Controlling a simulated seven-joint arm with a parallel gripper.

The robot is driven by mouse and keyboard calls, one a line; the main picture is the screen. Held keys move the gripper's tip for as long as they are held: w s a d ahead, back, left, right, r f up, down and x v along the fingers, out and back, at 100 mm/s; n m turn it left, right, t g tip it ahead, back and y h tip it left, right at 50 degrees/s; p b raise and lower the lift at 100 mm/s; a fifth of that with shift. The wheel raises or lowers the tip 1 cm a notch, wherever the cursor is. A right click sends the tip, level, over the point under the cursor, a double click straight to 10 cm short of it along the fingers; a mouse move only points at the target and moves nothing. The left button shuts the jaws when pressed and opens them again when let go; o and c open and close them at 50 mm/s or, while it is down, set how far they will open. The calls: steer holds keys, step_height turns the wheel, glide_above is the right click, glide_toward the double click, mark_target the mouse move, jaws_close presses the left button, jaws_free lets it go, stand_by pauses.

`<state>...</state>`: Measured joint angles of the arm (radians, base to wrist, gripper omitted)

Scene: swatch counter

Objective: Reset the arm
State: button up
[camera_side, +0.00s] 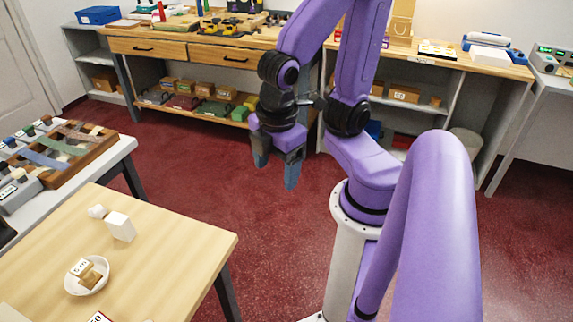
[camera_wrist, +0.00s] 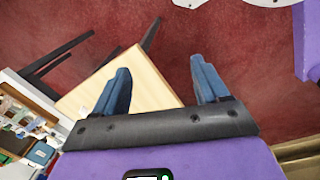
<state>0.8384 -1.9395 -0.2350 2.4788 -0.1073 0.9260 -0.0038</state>
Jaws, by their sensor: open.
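My gripper (camera_side: 276,170) hangs in the air over the red floor, to the right of the wooden table, with its blue fingers pointing down. It is open and nothing shows between the fingers. In the wrist view my gripper (camera_wrist: 161,88) shows its two blue fingers wide apart, with the table corner and red floor beyond. My purple arm is folded above its pale base column.
The light wooden table (camera_side: 180,255) holds a white block (camera_side: 120,227), a small white item (camera_side: 97,211) and a white dish (camera_side: 100,285) with small tan pieces in it. A swatch tray (camera_side: 75,160) is at left. A workbench (camera_side: 200,42) stands behind. Open floor surrounds my gripper.

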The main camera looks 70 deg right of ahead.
steer(key=shift+s+r+m+g+y, duration=0.15)
steer(key=shift+s+r+m+y, duration=0.1)
steer(key=shift+s, duration=0.35)
steer(key=shift+s+r+m+g+y, duration=0.15)
steer(key=shift+s+y, duration=0.1)
steer(key=shift+s, duration=0.3)
